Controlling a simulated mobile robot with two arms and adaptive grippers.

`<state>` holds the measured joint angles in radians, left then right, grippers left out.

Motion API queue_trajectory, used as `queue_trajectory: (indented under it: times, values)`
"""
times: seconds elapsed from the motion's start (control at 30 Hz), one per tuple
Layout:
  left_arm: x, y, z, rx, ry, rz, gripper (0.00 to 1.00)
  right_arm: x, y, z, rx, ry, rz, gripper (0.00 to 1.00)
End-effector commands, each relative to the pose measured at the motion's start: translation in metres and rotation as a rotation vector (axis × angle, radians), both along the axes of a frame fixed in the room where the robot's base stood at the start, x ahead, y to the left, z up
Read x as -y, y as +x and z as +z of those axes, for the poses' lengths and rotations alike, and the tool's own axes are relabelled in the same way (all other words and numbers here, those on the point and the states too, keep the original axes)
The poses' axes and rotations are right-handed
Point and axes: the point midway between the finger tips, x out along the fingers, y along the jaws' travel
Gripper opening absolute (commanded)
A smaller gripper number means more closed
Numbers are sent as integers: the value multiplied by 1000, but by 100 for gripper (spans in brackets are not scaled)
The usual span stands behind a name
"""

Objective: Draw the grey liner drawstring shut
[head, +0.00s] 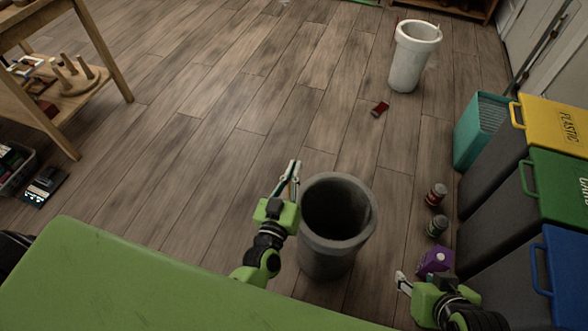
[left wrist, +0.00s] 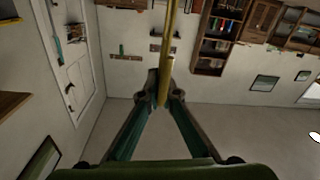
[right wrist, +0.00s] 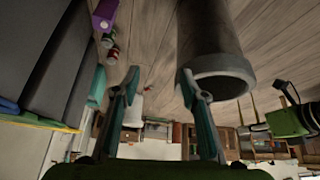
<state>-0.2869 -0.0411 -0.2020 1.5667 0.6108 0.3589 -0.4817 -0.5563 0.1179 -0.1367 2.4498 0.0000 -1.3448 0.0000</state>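A grey bin (head: 316,253) stands upright on the floor in the middle of the head view, its mouth open and dark inside. The grey liner cannot be told apart from the bin. My left gripper (head: 290,178) is just left of the bin's rim. In the left wrist view its fingers (left wrist: 163,98) meet on a thin yellow strip (left wrist: 168,40), which may be the drawstring; its far end is out of view. My right gripper (head: 402,283) is right of the bin, open and empty. In the right wrist view its fingertips (right wrist: 158,80) are apart, near the bin (right wrist: 217,50).
Right of the bin are a purple carton (head: 435,262), two small cans (head: 436,195) and lidded sorting bins (head: 558,190). A white bin (head: 408,70) and a red scrap (head: 380,108) are farther back. A wooden shelf table (head: 110,60) stands left.

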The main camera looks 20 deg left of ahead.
Motion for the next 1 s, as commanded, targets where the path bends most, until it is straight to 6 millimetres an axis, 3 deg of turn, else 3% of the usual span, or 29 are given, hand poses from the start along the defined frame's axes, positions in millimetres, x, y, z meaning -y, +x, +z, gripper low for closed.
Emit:
queue_trajectory:
  times: [0.1,0.2,0.6,1.0]
  values:
    - [0,0,16,1,0,0,0,10,-30,-14,-144,-29,-10,40]
    - [0,0,28,1,-1,0,0,14,-45,-33,-233,-46,-16,40]
    - [0,0,51,0,0,0,0,12,-45,-96,-281,-50,-11,40]
    - [0,0,52,0,-1,0,0,12,-44,-106,-282,-50,-9,40]
